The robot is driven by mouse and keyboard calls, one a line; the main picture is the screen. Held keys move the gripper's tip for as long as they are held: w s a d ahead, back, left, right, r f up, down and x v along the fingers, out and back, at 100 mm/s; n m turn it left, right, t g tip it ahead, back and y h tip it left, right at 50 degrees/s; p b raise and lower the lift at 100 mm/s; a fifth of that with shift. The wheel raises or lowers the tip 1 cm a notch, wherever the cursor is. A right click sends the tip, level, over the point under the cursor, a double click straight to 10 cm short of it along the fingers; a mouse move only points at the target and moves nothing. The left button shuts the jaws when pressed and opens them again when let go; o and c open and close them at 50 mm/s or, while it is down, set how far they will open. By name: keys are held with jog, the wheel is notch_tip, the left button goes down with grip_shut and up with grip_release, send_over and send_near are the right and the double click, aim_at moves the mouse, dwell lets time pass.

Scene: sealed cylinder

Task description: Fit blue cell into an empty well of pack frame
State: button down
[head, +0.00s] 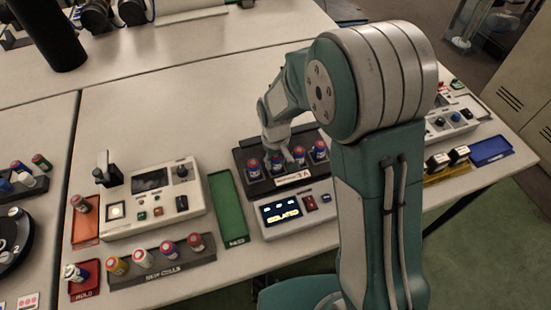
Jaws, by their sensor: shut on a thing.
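The pack frame (243,184) is a dark rack behind a small display box, near the middle of the head view. Several blue cells with red and white tops stand in a row in it, with one blue cell (253,168) at the left end and another (319,150) at the right end. My gripper (287,156) points down into the middle of this row. It is shut on a blue cell there. The fingers partly hide that cell, and I cannot tell how deep it sits in its well. My arm hides the area right of the frame.
A green tray (227,207) lies left of the frame. A tester box (151,200) stands further left, with a new-cells rack (142,265) in front. A red hold tray (84,280) and an orange tray (85,228) are at far left. The table behind the frame is clear.

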jog(key=shift+c, duration=1.3)
grip_release()
jog(key=shift+f, duration=0.1)
notch_tip(320, 180, up, 12)
jog(key=shift+f, duration=0.15)
jog(key=shift+d+r, duration=0.1)
jog(key=shift+r, duration=0.45)
jog(key=s+d+r+m+t, duration=0.2)
jog(key=s+d+r, duration=0.4)
jog(key=s, duration=0.3)
jog(key=s+d+r+m+t, duration=0.3)
jog(key=s+d+r, duration=0.2)
jog(key=s, duration=0.5)
jog(key=shift+s+d+r+t, duration=0.2)
jog(key=shift+d+r+t, duration=0.15)
jog(key=shift+d, duration=0.45)
